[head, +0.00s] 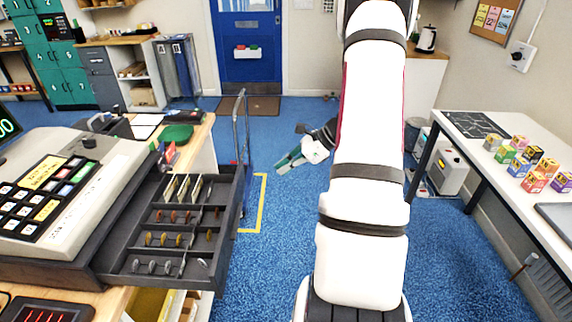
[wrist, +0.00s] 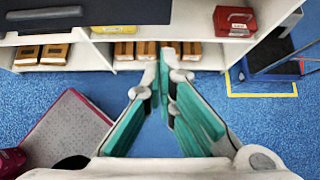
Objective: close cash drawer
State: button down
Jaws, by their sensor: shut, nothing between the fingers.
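The cash drawer (head: 231,208) is open in the head view. It juts out to the right from under the beige cash register (head: 75,190) on the wooden counter, and its compartments hold upright notes and rows of coins. My gripper (head: 281,167) is right of the drawer and beyond it, over the blue floor, apart from it. Its teal fingers are shut and empty. In the wrist view the gripper (wrist: 167,62) points toward a white shelf unit. I cannot tell whether the dark shape at the top left there is the drawer.
A metal-framed trolley (head: 240,140) stands close behind the drawer. A white table (head: 500,150) with small coloured cartons is at the right. In the wrist view, a red box (wrist: 234,21) sits on the white shelf unit (wrist: 90,56). Blue floor lies open between counter and table.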

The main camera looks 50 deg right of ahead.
aim_at(245, 185)
jog(key=w+a+f+p, duration=0.1)
jog(key=w+a+f, duration=0.3)
jog(key=w+a, duration=0.1)
jog(key=shift+w+a+p, duration=0.15)
jog(key=shift+w+p, duration=0.15)
jog(key=shift+w, duration=0.6)
